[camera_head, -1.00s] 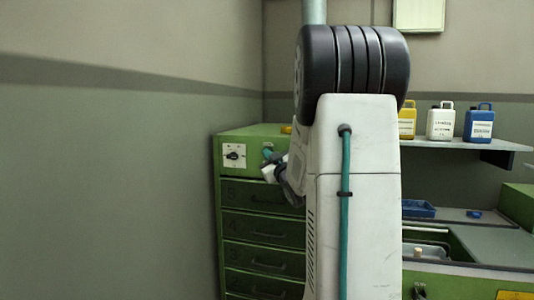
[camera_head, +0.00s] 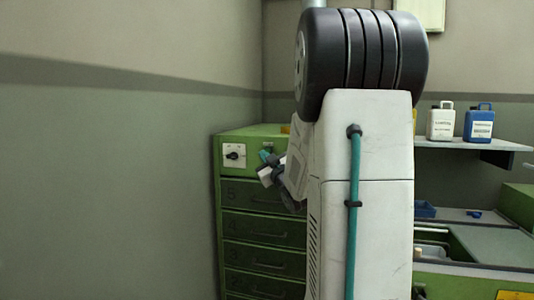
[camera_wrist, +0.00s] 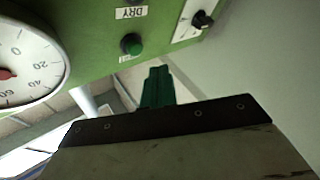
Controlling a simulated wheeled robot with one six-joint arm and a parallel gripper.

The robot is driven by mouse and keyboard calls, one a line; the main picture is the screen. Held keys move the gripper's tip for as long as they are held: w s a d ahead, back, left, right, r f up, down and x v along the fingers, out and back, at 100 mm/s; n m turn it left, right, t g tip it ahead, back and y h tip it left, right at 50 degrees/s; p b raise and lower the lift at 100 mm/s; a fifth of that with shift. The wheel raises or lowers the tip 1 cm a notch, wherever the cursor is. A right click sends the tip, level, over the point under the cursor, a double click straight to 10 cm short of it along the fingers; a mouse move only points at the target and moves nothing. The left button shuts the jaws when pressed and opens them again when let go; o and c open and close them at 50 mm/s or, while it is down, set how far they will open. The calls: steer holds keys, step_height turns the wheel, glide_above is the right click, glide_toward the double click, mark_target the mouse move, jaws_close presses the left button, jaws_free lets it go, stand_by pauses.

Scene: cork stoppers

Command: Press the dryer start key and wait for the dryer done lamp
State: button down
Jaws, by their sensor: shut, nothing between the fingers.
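The green dryer panel fills the top of the wrist view, tilted and upside down. It carries a DRY label (camera_wrist: 131,12) beside a round green key (camera_wrist: 132,44) in a dark collar. I see no lamp that I can identify as the done lamp. My gripper (camera_wrist: 157,72) is shut and empty, its green fingertips just short of the key in the picture and a little to its right. I cannot tell the depth gap, but no contact shows. In the head view, my gripper (camera_head: 264,156) is by the upper front of the green cabinet (camera_head: 262,147); my arm hides part of it.
A round dial (camera_wrist: 24,62) with a red hub and a black rotary switch (camera_wrist: 203,20) flank the key. The switch (camera_head: 234,155) also shows in the head view, above numbered drawers (camera_head: 262,228). Jugs (camera_head: 440,123) stand on a shelf at right. A wall is at left.

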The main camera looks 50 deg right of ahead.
steer(key=a, duration=0.1)
steer(key=s+a, duration=0.1)
steer(key=a, duration=0.1)
steer(key=shift+s, duration=0.1)
stand_by(0.8)
steer(key=s+d+f+m+g, duration=0.25)
steer(key=f+g, duration=0.35)
steer(key=f, duration=0.3)
steer(key=s+a+f+m+g+y, duration=0.2)
steer(key=s+a+f+m+g, duration=0.1)
steer(key=a+f+g, duration=0.35)
steer(key=s+a+n+g+y, duration=0.1)
steer(key=s+a+g+y, duration=0.1)
steer(key=s+a, duration=0.4)
steer(key=s+a+n+g+y, duration=0.1)
steer(key=s+a, duration=0.5)
steer(key=a, duration=1)
steer(key=s+a+r+n+g+y, duration=0.1)
steer(key=s+a+n+g+y, duration=0.1)
steer(key=s+a, duration=0.5)
steer(key=shift+a+n+g+y, duration=0.4)
steer(key=shift+a+y, duration=0.5)
steer(key=shift+a, duration=1.2)
